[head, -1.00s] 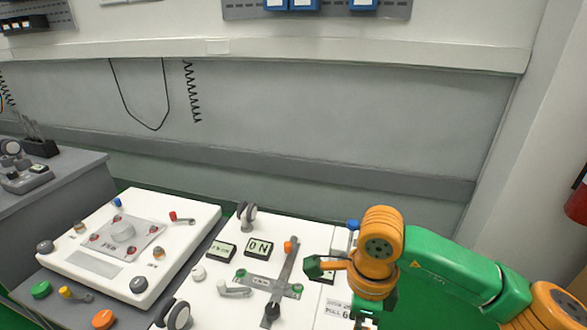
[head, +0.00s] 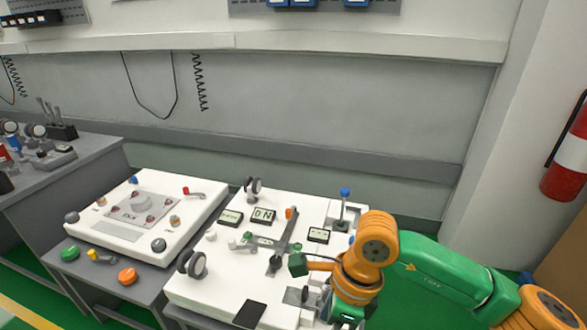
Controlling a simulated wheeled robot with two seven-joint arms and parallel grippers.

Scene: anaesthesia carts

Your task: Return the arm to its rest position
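My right arm (head: 430,272), green and orange, comes in from the right over the right edge of the white cart panel (head: 215,287). Its orange wrist (head: 372,250) bends down beside the panel's right side. My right gripper (head: 345,312) is at the lower end of the wrist, low over the panel's front right. Its fingers are mostly hidden, so I cannot tell whether it is open or holds anything. A small green-tipped part (head: 298,264) points left from the wrist, above the panel. My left arm and gripper are not in view.
The panel carries an "ON" display (head: 264,215), a grey lever (head: 283,240), a blue-topped stick (head: 344,202) and black wheels (head: 192,263). A second white panel (head: 147,215) stands to the left. A fire extinguisher (head: 570,160) hangs at the far right.

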